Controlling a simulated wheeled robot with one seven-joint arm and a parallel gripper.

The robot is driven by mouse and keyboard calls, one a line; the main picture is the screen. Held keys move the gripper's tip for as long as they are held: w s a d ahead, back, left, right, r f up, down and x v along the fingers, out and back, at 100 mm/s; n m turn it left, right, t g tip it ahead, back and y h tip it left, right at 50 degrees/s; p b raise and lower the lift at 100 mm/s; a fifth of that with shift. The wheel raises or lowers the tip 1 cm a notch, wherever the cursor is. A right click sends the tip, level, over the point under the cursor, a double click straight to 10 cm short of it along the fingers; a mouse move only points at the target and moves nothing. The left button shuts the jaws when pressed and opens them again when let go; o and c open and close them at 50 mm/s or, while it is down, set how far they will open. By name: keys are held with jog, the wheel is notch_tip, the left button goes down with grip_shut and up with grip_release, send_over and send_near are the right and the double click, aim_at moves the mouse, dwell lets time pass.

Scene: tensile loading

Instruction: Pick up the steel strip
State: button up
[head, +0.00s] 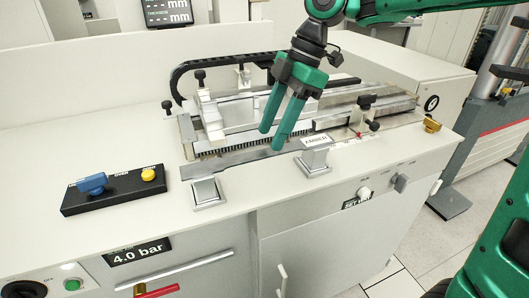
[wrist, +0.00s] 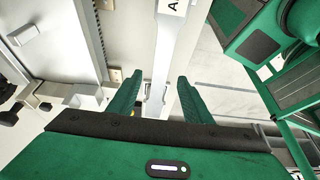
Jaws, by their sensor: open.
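In the wrist view the strip (wrist: 158,88) runs lengthwise between the two spread fingers (wrist: 160,76). It appears apart from both fingers; the exact height gap is hard to tell.
Just behind the strip stands a metal fixture (head: 235,105) with clamp knobs and a black cable chain (head: 215,62). A black control box (head: 113,190) with blue and yellow knobs sits at left. The white bench top in front is mostly clear.

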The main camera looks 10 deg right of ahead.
aim_at(262, 152)
jog(key=shift+x, duration=1.6)
jog(key=shift+w, duration=0.1)
grip_shut()
jog(key=shift+r, duration=0.15)
